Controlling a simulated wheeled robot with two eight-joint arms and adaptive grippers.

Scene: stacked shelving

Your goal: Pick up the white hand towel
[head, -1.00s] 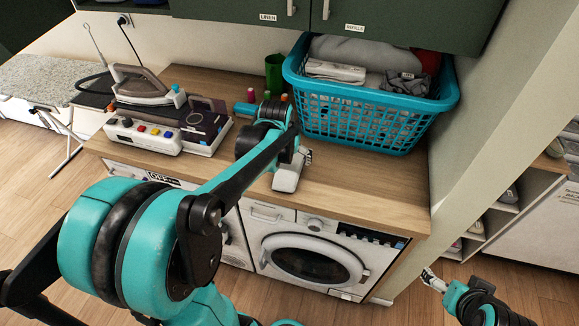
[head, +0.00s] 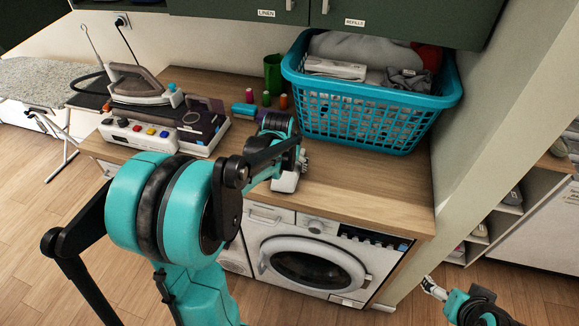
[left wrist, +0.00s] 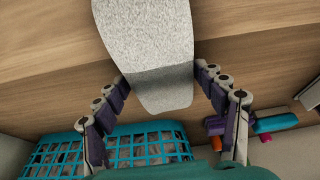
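A pale, speckled, towel-like piece (left wrist: 150,45) shows in the left wrist view, between my left gripper's fingers (left wrist: 162,78). In the head view a white shape (head: 286,182) shows at my left gripper (head: 297,164), over the counter's front part; I cannot tell how much of it is towel. The left fingers stand apart, their tips beside the piece's edges; no clear grip shows. My right gripper (head: 431,286) is low at the right, away from the counter, too small to read.
A turquoise basket (head: 370,115) with cloth items and a white folded or boxed item (head: 335,68) stands at the back right of the wooden counter (head: 365,185). An iron (head: 145,85), several spools and a green cup (head: 273,72) stand left of it. Washing machines (head: 310,265) are below.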

